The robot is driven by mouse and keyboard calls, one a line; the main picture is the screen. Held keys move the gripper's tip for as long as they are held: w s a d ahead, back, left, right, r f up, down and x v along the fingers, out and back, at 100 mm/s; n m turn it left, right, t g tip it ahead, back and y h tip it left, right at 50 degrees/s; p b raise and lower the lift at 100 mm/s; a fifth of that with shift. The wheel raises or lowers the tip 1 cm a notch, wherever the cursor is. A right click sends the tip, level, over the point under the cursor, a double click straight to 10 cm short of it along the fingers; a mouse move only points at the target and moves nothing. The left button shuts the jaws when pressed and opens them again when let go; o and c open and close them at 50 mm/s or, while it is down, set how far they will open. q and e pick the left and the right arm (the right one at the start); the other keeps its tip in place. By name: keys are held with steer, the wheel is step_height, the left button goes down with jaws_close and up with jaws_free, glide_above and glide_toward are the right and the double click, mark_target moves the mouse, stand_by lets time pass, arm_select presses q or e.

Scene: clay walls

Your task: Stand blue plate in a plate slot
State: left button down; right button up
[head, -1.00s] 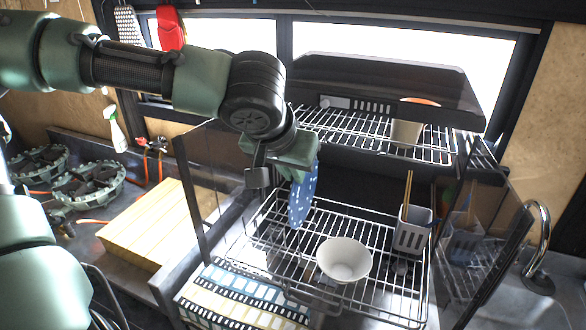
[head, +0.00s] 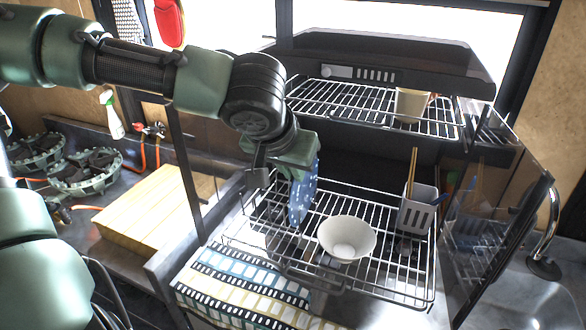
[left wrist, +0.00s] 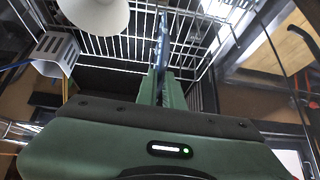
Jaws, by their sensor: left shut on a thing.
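The blue plate (head: 302,199), dotted with white, is held upright and nearly edge-on at the left part of the lower wire rack (head: 386,283). My left gripper (head: 308,166) is shut on its upper edge. In the left wrist view the plate (left wrist: 162,42) shows as a thin blue edge between the two fingers (left wrist: 161,85), with the rack wires beyond it. The gripper hides part of the plate. I cannot tell whether its lower edge touches the rack or sits between wires. My right gripper is not in view.
A white bowl (head: 347,238) stands on the rack right of the plate. A grey utensil holder (head: 417,212) is at the rack's right end. An upper rack (head: 340,102) holds a cup (head: 412,105). Glass side panels (head: 492,220) flank the rack. A patterned towel (head: 245,290) lies in front.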

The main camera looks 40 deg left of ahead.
arm_select(q)
steer(key=c, duration=1.5)
jaws_free()
steer(key=shift+o, duration=0.2)
steer(key=shift+s, duration=0.1)
steer(key=v, duration=0.7)
steer(key=shift+s+r+b, duration=0.15)
steer(key=shift+r+b, duration=0.15)
steer(key=shift+r, duration=0.1)
